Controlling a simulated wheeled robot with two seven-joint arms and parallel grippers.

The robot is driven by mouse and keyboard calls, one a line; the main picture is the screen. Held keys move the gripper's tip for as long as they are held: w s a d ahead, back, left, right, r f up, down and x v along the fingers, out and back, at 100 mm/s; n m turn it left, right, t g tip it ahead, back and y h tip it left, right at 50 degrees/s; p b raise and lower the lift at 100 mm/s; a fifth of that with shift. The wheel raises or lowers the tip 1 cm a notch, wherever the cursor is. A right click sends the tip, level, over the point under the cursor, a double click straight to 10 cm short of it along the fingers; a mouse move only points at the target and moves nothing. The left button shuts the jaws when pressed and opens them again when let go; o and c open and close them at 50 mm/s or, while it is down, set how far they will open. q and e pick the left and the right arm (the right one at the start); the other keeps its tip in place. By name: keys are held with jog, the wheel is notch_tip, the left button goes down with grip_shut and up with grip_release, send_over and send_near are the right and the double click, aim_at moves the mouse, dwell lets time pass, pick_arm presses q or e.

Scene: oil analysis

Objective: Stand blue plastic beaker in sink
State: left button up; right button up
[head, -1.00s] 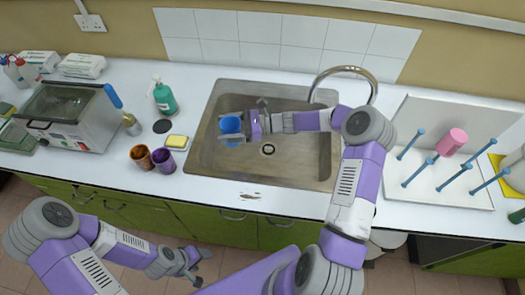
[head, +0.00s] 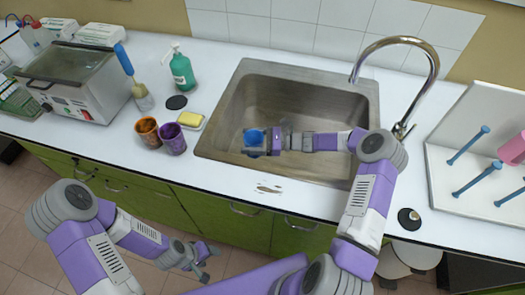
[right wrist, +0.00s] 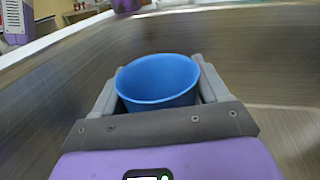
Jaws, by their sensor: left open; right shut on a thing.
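The blue plastic beaker (head: 253,138) is in the front left part of the steel sink (head: 310,100) in the head view. My right gripper (head: 256,143) is shut on it, reaching in from the right. In the right wrist view the beaker (right wrist: 158,84) sits between the two grey fingers, its round mouth facing up and looking empty. Its base is hidden there, so I cannot tell whether it touches the sink floor. My left gripper (head: 208,264) is open and empty in front of the green cabinets, below the worktop.
A curved tap (head: 435,75) stands at the sink's back right. A white peg rack (head: 450,190) is at the right.

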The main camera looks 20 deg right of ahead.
jog(key=shift+f+b, duration=0.8)
jog(key=shift+f, duration=2.05)
jog(key=shift+f, duration=0.15)
jog(key=o, duration=1)
jog(key=shift+o, duration=0.2)
jog(key=shift+d+r, duration=0.2)
jog(key=p+v, duration=0.1)
jog(key=v, duration=0.6)
jog(key=shift+s+d, duration=0.1)
